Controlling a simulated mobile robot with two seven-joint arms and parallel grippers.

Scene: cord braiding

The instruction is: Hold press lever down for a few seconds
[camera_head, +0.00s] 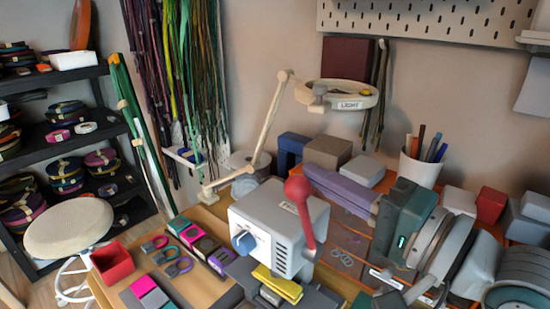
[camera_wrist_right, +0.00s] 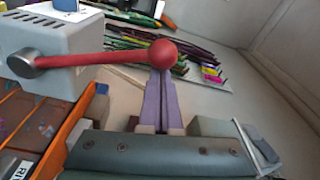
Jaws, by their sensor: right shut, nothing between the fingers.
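The press is a light grey box (camera_head: 270,228) with a blue knob (camera_head: 243,241) on its front. Its red lever (camera_head: 306,225) stands nearly upright along the right side, topped by a red ball (camera_head: 297,188). In the right wrist view the lever (camera_wrist_right: 100,57) runs from a pivot on the box to the ball (camera_wrist_right: 163,53). My right gripper (camera_head: 308,171) has long purple fingers, shut and empty, with tips close behind the ball. In the wrist view the fingertips (camera_wrist_right: 160,74) meet the ball's lower edge; I cannot tell whether they touch. My left gripper is out of view.
A yellow piece (camera_head: 278,284) lies under the press. A lamp arm (camera_head: 268,130) rises behind it. A red box (camera_head: 112,262) and coloured clips lie left on the table. A pen cup (camera_head: 420,168) and several blocks stand behind my right arm.

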